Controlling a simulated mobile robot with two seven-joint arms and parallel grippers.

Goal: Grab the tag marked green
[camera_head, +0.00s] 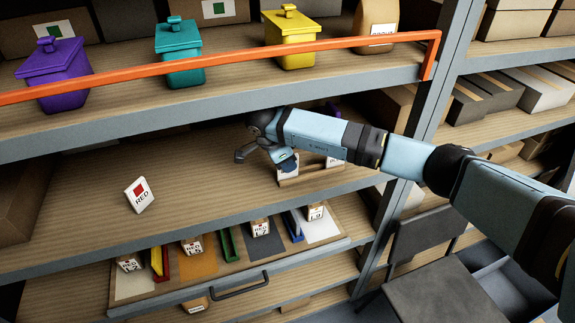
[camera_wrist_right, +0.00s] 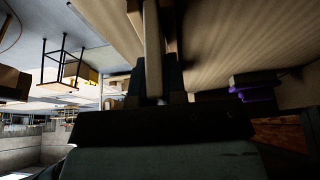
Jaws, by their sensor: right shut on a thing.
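My right gripper (camera_head: 287,163) reaches over the middle shelf at a small wooden tag holder (camera_head: 312,176). It is shut on a pale tag (camera_head: 287,172), mostly hidden by the gripper; its marking cannot be read. In the right wrist view the gripper (camera_wrist_right: 155,92) has its fingers on either side of a pale, thin piece (camera_wrist_right: 153,45) seen edge-on. Another white tag (camera_head: 334,161) stands in the holder, to the right. A white tag marked RED (camera_head: 139,195) lies tilted, apart on the shelf to the left. My left gripper is not in view.
Purple (camera_head: 55,75), teal (camera_head: 180,52) and yellow (camera_head: 290,38) lidded bins stand on the upper shelf behind an orange bar (camera_head: 210,61). Below is a drawer (camera_head: 240,270) with coloured panels and several small tags. The middle shelf between the RED tag and the holder is clear.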

